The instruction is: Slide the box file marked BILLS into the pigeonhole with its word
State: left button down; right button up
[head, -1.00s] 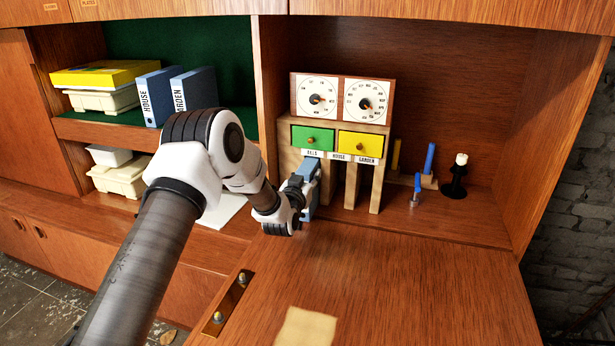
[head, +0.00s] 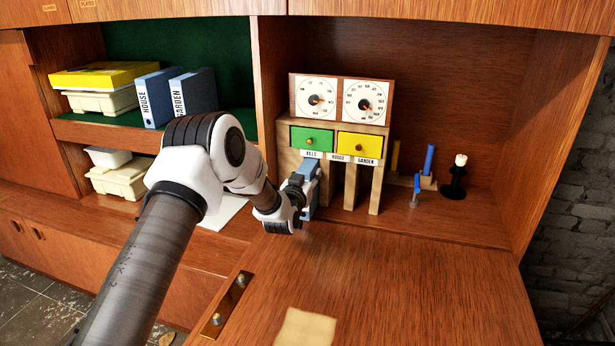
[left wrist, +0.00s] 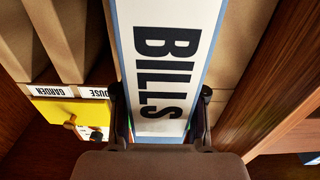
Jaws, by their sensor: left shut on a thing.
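The blue box file marked BILLS (left wrist: 165,70) fills the middle of the left wrist view, its white label facing the camera. My left gripper (left wrist: 160,120) is shut on it, one finger on each side. In the head view the file (head: 310,186) stands at the left pigeonhole of the wooden unit, under the BILLS label (head: 311,154). My left gripper (head: 299,198) is in front of it and hides part of it. How deep the file sits in the pigeonhole I cannot tell. The HOUSE (head: 338,157) and GARDEN (head: 366,161) pigeonholes look empty. My right gripper is not in view.
Blue HOUSE (head: 155,98) and GARDEN (head: 197,92) files stand on the left shelf beside a yellow box (head: 100,75). Green (head: 312,138) and yellow (head: 360,145) drawers sit above the pigeonholes. Blue pegs and a black candlestick (head: 455,180) stand to the right. The lowered desk flap (head: 400,290) is mostly clear.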

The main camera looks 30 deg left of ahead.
pick_arm(q)
jog(key=shift+w+a, duration=0.15)
jog(key=shift+w, duration=0.35)
dwell(0.8)
jog(key=shift+r, duration=0.1)
jog(key=p+v, duration=0.3)
jog(key=v, duration=0.9)
dwell(1.6)
jog(key=shift+s, duration=0.15)
jog(key=shift+x, duration=1.45)
dwell(2.2)
